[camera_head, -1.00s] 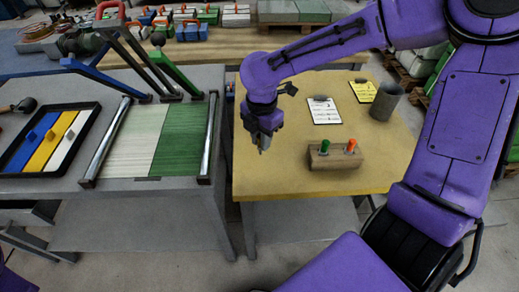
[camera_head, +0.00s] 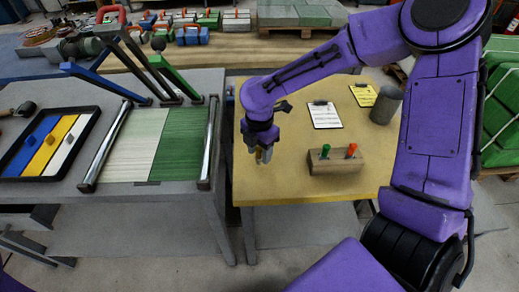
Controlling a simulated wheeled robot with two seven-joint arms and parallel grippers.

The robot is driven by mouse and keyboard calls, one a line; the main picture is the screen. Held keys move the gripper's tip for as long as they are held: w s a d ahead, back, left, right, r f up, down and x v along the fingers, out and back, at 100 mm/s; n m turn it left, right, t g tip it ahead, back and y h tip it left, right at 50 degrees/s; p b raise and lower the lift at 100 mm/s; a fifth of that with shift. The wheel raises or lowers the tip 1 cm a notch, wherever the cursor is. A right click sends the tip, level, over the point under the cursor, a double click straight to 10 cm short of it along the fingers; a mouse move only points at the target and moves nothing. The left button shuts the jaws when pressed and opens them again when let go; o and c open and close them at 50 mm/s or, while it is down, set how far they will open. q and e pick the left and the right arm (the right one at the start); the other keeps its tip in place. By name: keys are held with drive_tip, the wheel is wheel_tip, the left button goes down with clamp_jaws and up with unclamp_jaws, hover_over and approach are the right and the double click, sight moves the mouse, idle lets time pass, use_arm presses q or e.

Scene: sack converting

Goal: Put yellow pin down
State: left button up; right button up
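My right gripper (camera_head: 261,152) hangs fingers down over the left part of the yellow-topped table (camera_head: 290,180), left of a wooden pin block (camera_head: 337,167). Its fingers are small and blend with the table. I cannot tell whether they are apart or shut on a pin. No yellow pin can be made out clearly; one could be hidden at the fingers. The block holds a green pin (camera_head: 325,151) and an orange pin (camera_head: 351,150), both upright. My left gripper is not in view.
A white clipboard (camera_head: 325,115) and a yellow clipboard (camera_head: 364,95) lie behind the block, beside a grey cup (camera_head: 385,105). Left, a grey bench holds a green-and-white panel (camera_head: 180,143) between metal rails and a black-rimmed tray (camera_head: 97,113). The table's front strip is clear.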

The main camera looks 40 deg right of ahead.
sight(260, 148)
wheel_tip(260, 148, up, 12)
drive_tip(key=p, duration=0.1)
drive_tip(key=shift+r, duration=0.15)
idle(0.4)
